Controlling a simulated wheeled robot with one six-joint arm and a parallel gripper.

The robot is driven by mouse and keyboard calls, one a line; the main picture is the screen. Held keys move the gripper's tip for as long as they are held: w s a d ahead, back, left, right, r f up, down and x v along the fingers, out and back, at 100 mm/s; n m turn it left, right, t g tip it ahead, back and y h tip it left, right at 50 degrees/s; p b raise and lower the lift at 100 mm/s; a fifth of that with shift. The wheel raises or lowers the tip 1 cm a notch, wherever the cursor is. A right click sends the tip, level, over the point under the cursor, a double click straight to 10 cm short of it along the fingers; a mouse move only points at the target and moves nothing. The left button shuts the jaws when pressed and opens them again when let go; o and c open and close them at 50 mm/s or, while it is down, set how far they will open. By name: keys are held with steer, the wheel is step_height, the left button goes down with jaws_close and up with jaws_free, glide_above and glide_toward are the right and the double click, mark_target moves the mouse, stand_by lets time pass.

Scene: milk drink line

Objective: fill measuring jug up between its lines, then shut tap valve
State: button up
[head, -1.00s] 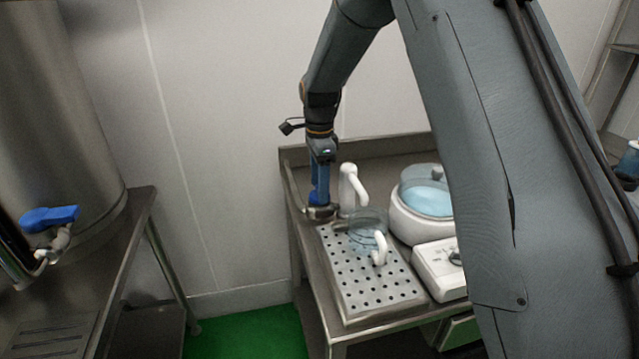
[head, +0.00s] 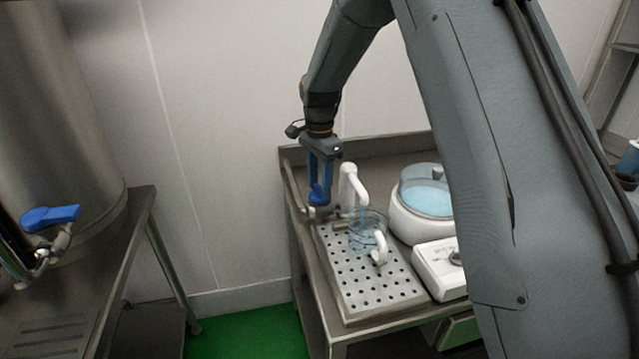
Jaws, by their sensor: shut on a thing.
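The clear measuring jug (head: 367,232) with a white handle stands upright on the perforated drip tray (head: 372,291), under the spout of the white tap (head: 348,188). Bluish liquid seems to show below the spout and in the jug; its level against the lines is too small to read. My gripper (head: 319,207) points down at the left of the tap. It is shut on the tap valve, a small part low beside the tap that the fingers mostly hide.
A white device with a clear lid and blue contents (head: 426,203) stands right of the jug. A white box with a knob (head: 440,270) is in front of it. At left, a steel tank has a blue-handled tap (head: 50,217). Green floor (head: 243,333) lies between the tables.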

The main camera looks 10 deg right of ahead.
mark_target(319, 187)
steer(key=n, duration=0.5)
steer(key=shift+r+n, duration=0.1)
steer(key=shift+n, duration=0.2)
stand_by(0.4)
steer(key=o, duration=1.1)
steer(key=shift+r+b, duration=1.05)
steer(key=shift+r, duration=2.85)
